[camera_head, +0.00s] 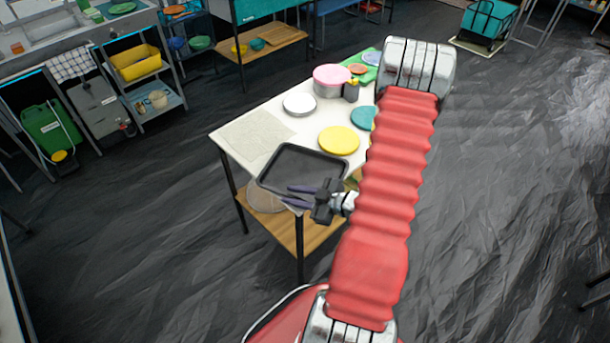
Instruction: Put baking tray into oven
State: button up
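The dark baking tray (302,165) lies flat at the near corner of the white-topped table (245,138). My gripper (292,195) is at the tray's near edge, its two dark purple fingers pointing left. A gap shows between the fingers. They overlap the tray's near rim in the picture; I cannot tell whether they touch it. My red arm hides the table's right side. I cannot clearly make out an oven in this view.
A yellow round item (338,140), a silver round pan (299,104) and a pink round tin (331,80) stand on the table behind the tray. Shelves with a yellow bin (138,64) and a green container (50,128) are at left.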

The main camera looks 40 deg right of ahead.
jog(key=shift+c, duration=0.2)
dwell(0.3)
grip_shut()
dwell(0.4)
